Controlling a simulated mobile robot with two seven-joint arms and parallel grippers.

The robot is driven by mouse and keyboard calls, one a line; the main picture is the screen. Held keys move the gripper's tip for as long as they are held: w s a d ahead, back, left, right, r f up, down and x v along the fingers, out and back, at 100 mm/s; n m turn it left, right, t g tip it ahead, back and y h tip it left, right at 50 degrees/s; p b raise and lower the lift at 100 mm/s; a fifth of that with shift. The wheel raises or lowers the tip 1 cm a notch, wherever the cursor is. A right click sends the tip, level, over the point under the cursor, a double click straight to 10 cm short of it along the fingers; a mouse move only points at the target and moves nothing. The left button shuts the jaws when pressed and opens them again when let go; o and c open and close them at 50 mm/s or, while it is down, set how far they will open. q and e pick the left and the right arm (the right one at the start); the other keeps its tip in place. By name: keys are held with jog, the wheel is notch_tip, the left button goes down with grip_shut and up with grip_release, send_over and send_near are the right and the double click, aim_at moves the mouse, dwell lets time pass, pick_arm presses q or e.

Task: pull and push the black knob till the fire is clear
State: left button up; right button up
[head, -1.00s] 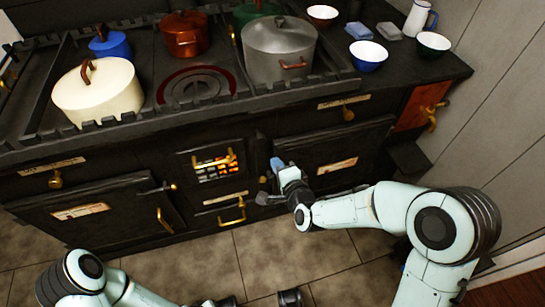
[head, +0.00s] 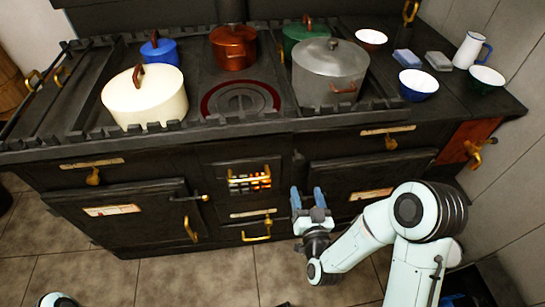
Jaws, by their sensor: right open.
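The black stove (head: 150,165) has a small firebox grate (head: 250,181) in its middle, with orange glow between the bars. A small dark knob (head: 298,158) seems to stick out of the stove front to the right of the grate; it is hard to make out against the black metal. My right gripper (head: 307,196) is open with its two blue fingers pointing at the stove front, below the knob and right of the grate. Nothing shows between the fingers. Only a piece of my left arm shows at the bottom left edge; its gripper is out of view.
A cream pot (head: 146,102), a grey pot (head: 328,78), a red pot (head: 233,50), a green pot (head: 300,34) and a blue pot (head: 159,52) stand on the stove top. A brass-handled drawer (head: 257,228) lies below the grate. The tiled floor (head: 190,280) in front looks clear.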

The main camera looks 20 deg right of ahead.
aim_at(300, 162)
jog(key=shift+n, duration=0.4)
jog(key=b+x, duration=0.2)
jog(key=x, duration=1.1)
jog(key=shift+w+d+r+b, duration=0.1)
jog(key=shift+w+d+b, duration=0.05)
jog(key=shift+b, duration=0.15)
pick_arm(q)
jog(key=shift+t+y, duration=0.3)
jog(key=shift+t, duration=0.3)
jog(key=w+a+f, duration=0.1)
jog(key=w, duration=0.1)
jog(key=w+a+f, duration=0.1)
jog(key=w, duration=0.1)
jog(key=shift+a+f, duration=0.2)
jog(key=shift+f, duration=0.2)
